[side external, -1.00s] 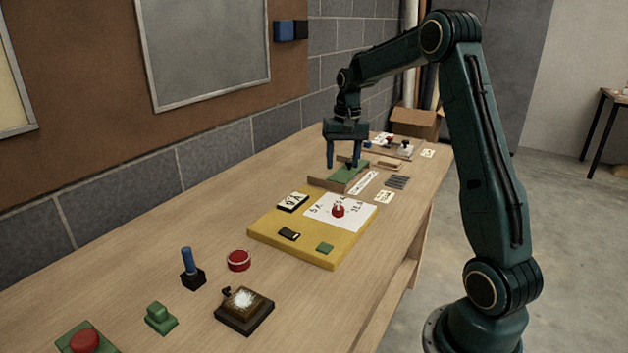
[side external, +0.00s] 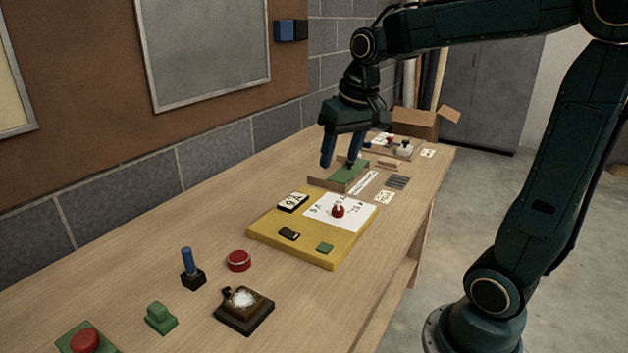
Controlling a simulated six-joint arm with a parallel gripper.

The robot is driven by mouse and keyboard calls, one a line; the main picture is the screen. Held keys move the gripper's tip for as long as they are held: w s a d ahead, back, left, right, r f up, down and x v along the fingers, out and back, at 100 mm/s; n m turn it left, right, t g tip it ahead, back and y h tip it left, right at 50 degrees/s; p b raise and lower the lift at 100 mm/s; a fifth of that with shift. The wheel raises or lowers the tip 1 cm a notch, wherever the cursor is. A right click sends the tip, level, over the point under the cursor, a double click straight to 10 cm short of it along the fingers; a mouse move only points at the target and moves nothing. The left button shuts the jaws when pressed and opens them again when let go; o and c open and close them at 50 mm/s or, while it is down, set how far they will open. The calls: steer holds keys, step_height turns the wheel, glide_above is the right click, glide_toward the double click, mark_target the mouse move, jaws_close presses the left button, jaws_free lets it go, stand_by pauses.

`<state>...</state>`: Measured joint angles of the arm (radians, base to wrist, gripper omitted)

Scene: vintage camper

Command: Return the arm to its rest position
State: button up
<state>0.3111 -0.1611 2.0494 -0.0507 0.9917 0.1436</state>
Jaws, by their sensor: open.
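My gripper (side external: 341,152) hangs above the workbench (side external: 120,268) in the side external view, pointing down, with its two blue fingers apart and nothing between them. It is over the far half of the bench, in front of or above a green board in a wooden tray (side external: 339,183). I cannot tell the exact height of the fingertips above the tray. My arm reaches in from the right, its upper part leaving the top of the picture.
A yellow board (side external: 268,231) with a dial sheet and red knob lies mid-bench. A wall stands at left; a cardboard box (side external: 418,122) is behind.

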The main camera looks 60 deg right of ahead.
steer(key=s+a+f+n+t, duration=0.1)
steer(key=s+a+n, duration=0.1)
steer(key=s+a, duration=0.2)
steer(key=s+a+f+n+t, duration=0.1)
steer(key=s+a+n, duration=0.1)
steer(key=s+a, duration=0.3)
steer(key=s, duration=0.4)
steer(key=shift+s+n+t+y, duration=0.3)
steer(key=shift+s, duration=0.05)
